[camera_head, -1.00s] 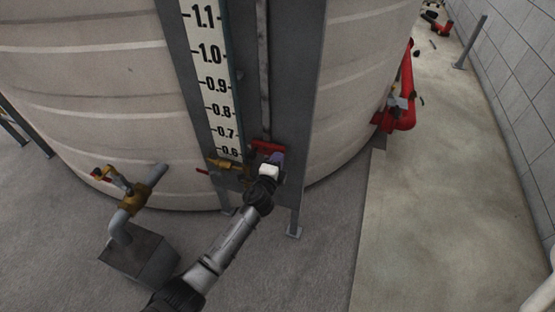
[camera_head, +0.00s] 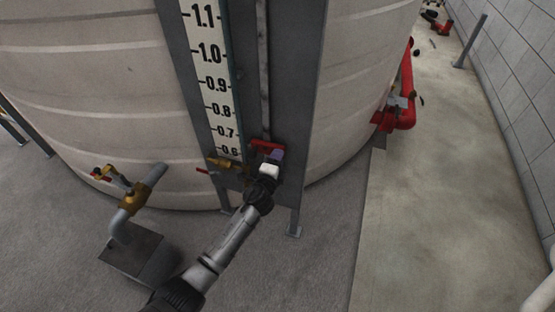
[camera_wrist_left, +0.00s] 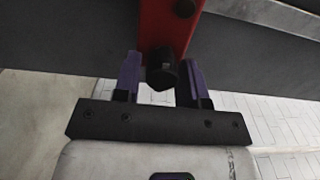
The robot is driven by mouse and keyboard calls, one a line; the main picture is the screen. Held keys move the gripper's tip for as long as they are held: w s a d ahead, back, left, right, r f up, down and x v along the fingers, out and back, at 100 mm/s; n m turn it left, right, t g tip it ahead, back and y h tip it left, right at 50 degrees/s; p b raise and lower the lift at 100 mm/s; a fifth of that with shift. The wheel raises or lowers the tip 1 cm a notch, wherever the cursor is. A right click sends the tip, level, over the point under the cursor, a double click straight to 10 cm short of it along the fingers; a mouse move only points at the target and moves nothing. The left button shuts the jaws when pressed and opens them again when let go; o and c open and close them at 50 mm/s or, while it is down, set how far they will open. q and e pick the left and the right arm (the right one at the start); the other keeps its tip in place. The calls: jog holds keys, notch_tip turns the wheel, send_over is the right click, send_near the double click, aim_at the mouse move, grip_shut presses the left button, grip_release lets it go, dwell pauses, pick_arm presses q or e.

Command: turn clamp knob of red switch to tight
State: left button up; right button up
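The red switch (camera_head: 266,146) sits low on the grey gauge panel of the tank, beside the bottom of the number scale. In the left wrist view the red switch (camera_wrist_left: 166,28) comes down from the top, with its black clamp knob (camera_wrist_left: 162,72) at its lower end. My left gripper (camera_head: 277,156) is at the switch in the head view. In the left wrist view its two purple fingers (camera_wrist_left: 161,78) stand on either side of the knob. A gap shows at the left finger; contact at the right finger is unclear. My right gripper is not in view.
A brass valve (camera_head: 225,163) with a red handle is just left of the switch. Another brass valve (camera_head: 132,196) on a grey pipe stands further left. A red pipe (camera_head: 407,95) is at the tank's right side. The concrete floor (camera_head: 440,200) on the right is mostly clear.

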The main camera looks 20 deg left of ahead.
pick_arm(q)
jog(key=shift+s, duration=0.1)
jog(key=shift+s, duration=0.3)
jog(key=s+d+p, duration=0.1)
jog(key=s+p, duration=0.3)
jog(key=s, duration=0.9)
jog(key=shift+d, duration=0.15)
